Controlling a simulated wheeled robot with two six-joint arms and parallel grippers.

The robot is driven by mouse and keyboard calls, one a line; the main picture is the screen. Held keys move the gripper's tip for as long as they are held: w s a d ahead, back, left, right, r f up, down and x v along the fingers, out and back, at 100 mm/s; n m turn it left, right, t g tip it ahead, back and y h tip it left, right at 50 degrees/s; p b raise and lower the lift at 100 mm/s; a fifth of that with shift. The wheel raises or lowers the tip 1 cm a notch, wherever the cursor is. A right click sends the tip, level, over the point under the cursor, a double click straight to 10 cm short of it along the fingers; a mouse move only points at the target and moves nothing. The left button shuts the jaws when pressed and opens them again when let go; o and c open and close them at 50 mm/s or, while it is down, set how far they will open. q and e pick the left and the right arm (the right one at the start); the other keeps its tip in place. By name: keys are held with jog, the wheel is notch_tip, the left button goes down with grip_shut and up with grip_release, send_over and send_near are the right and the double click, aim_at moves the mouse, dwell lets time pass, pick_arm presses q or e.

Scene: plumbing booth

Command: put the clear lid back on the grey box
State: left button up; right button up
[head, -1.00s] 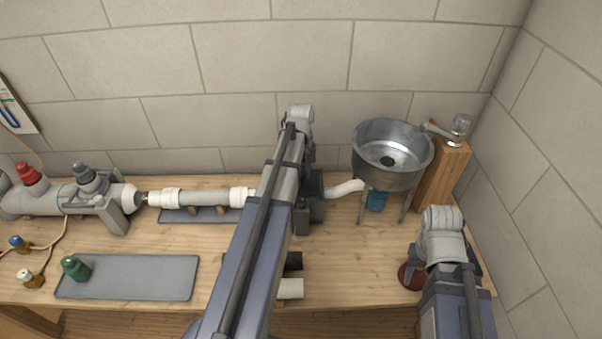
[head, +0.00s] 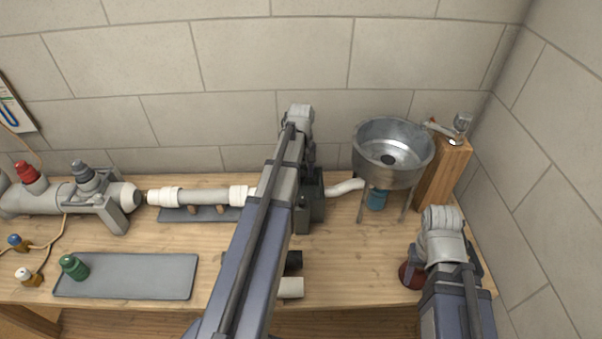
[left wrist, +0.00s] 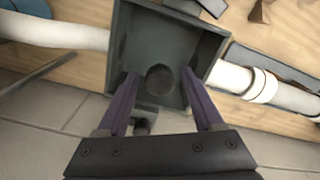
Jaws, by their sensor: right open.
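The grey box (left wrist: 118,60) fills the upper middle of the left wrist view, with a round dark opening in its inside. In the head view the grey box (head: 316,207) is partly hidden behind my left arm. My left gripper (left wrist: 161,74) is over the box. Its two purple-grey fingers are apart, their tips at the box's near part. I cannot make out the clear lid, nor whether something clear is between the fingers. My right gripper (head: 440,268) is open at the right end of the bench, mostly hidden by its own wrist.
White pipes meet the box on both sides. A metal sink (head: 392,150) stands right of it, beside a wooden block (head: 441,178). A dark red object (head: 410,275) is by my right gripper.

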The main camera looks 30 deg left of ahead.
pick_arm(q)
jog(key=shift+o, duration=0.4)
jog(key=shift+r, duration=0.15)
notch_tip(320, 180, up, 8)
jog(key=p, duration=0.8)
jog(key=shift+f, duration=0.2)
jog(key=shift+s+f, duration=0.1)
